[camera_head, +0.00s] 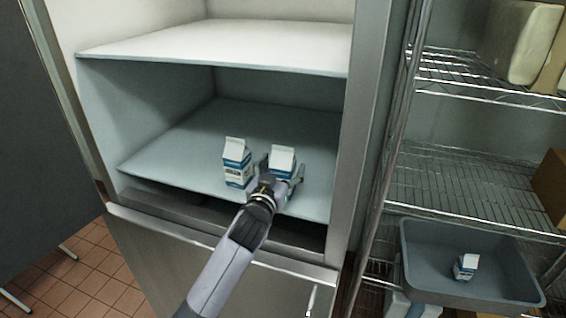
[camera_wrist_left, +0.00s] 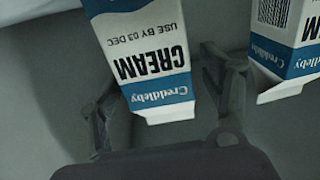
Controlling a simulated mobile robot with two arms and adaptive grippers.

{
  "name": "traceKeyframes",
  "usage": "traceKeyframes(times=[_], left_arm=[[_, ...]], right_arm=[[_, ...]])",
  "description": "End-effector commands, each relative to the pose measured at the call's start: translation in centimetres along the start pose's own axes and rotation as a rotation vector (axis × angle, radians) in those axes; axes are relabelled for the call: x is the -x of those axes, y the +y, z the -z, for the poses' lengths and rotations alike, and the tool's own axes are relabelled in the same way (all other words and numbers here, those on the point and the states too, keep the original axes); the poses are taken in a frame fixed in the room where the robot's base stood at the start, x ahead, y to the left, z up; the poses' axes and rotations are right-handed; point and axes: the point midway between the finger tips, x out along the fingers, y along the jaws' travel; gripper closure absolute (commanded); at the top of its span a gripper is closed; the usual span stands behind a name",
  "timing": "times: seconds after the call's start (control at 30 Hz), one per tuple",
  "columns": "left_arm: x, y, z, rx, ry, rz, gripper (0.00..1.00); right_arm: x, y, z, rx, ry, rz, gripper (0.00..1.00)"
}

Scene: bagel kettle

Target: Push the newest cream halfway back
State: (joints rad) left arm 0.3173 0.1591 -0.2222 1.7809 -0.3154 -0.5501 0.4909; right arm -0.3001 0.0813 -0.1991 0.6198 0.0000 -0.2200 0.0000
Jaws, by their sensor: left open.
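Two white and blue cream cartons stand on the fridge's middle shelf (camera_head: 180,160). The right carton (camera_head: 283,157) is directly ahead of my left gripper (camera_head: 281,173), which partly hides its lower part. In the left wrist view this carton (camera_wrist_left: 150,65) appears upside down and reads "CREAM, USE BY 03 DEC". My open fingers are on either side of its near end; I cannot tell whether they touch it. The left carton (camera_head: 237,163) stands close beside it; its edge with a barcode side also shows in the left wrist view (camera_wrist_left: 290,45). Its date is not readable. My right gripper is out of view.
The shelf behind the two cartons is clear. The upper shelf (camera_head: 215,45) is above, and the fridge's frame (camera_head: 365,130) is to the right.

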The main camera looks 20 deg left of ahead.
Motion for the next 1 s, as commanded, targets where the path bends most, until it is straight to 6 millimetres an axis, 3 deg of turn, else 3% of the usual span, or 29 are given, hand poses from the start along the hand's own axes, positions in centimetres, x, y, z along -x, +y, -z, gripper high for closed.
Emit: traceKeyframes(times=[0.43,1.0], left_arm=[[-0.81,0.04,-0.02,0.001,0.0,-0.001,0.3],[-0.79,0.03,-0.01,0.001,0.0,-0.001,0.68]], right_arm=[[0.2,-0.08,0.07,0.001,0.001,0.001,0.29],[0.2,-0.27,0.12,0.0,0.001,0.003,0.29]])
